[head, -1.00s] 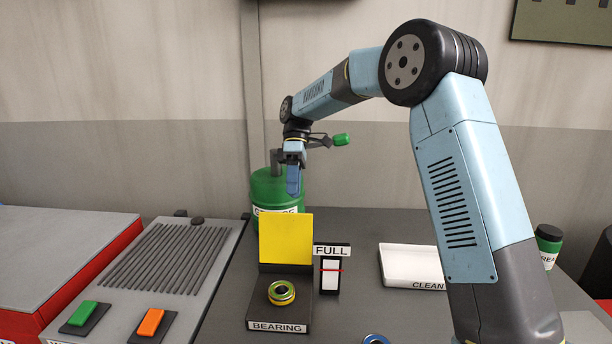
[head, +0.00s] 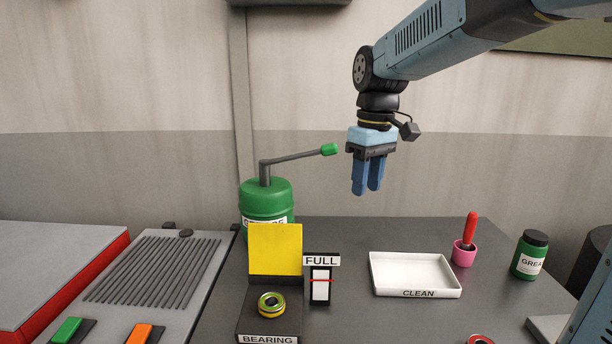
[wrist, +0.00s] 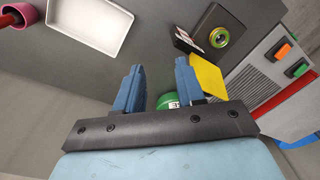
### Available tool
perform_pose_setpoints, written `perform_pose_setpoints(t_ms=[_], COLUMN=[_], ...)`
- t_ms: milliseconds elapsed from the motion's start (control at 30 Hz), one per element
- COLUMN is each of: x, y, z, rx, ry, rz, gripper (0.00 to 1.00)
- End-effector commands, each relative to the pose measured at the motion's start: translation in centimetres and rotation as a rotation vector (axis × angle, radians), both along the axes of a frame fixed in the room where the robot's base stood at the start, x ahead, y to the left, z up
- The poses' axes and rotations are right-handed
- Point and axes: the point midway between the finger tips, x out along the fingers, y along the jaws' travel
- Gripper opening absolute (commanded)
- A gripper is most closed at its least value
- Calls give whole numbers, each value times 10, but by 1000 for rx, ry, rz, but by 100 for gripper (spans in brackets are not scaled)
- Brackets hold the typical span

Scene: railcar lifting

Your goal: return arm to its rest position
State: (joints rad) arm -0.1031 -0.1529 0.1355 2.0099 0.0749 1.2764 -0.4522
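My gripper (head: 367,190) hangs pointing down in the air, above the back of the dark bench and to the right of the green grease pump (head: 266,203). Its blue fingers are apart with nothing between them. The wrist view also shows the gripper (wrist: 158,80) with a gap between its fingers. My arm reaches in from the upper right. The pump's handle (head: 300,156) with its green grip lies to the left of the gripper and apart from it.
A bearing (head: 271,304) sits on the BEARING stand before a yellow plate (head: 275,250). The FULL gauge (head: 320,285), an empty white CLEAN tray (head: 413,258), a pink cup (head: 463,254) with a red-handled tool and a grease jar (head: 530,255) stand on the bench. Green and orange buttons are at lower left.

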Motion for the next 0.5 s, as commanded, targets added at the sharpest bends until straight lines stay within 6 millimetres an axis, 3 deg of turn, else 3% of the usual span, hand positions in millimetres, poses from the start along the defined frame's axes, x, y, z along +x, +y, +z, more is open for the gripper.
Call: perform_pose_setpoints(t_ms=[233, 500], x=[-51, -103], y=[-42, -80], z=[3, -7], rx=[5, 39], ry=[-145, -297], rz=[-208, -428], gripper=[38, 38])
